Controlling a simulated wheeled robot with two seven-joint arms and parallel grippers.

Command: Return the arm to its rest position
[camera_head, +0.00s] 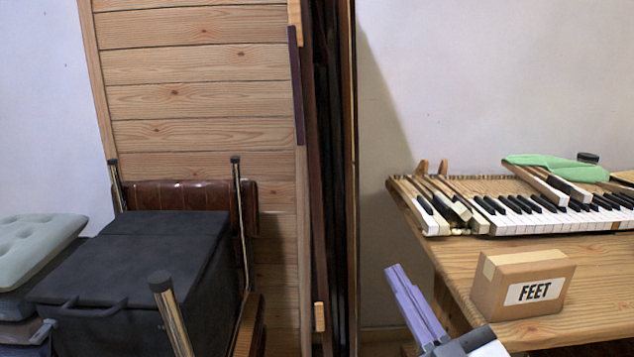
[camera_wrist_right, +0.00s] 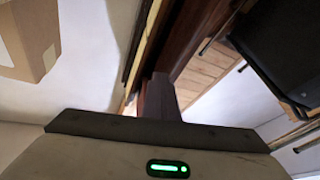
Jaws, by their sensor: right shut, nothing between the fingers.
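My right gripper (camera_head: 394,272) comes in from the bottom of the head view, with purple fingers and a grey body. It is shut and empty, pointing up and left in front of the white wall, just left of the table. It touches nothing that I can see. In the right wrist view the shut fingers (camera_wrist_right: 160,92) show at the centre with nothing between them. Most of the right arm is out of frame. My left gripper is not in view.
A wooden table (camera_head: 470,262) at right holds piano keys (camera_head: 540,215), a green cloth (camera_head: 550,165) and a cardboard box (camera_head: 520,284) labelled FEET near its left edge. Wooden panels (camera_head: 200,95) stand behind. A black case (camera_head: 140,270) and grey cushion (camera_head: 35,245) are at left.

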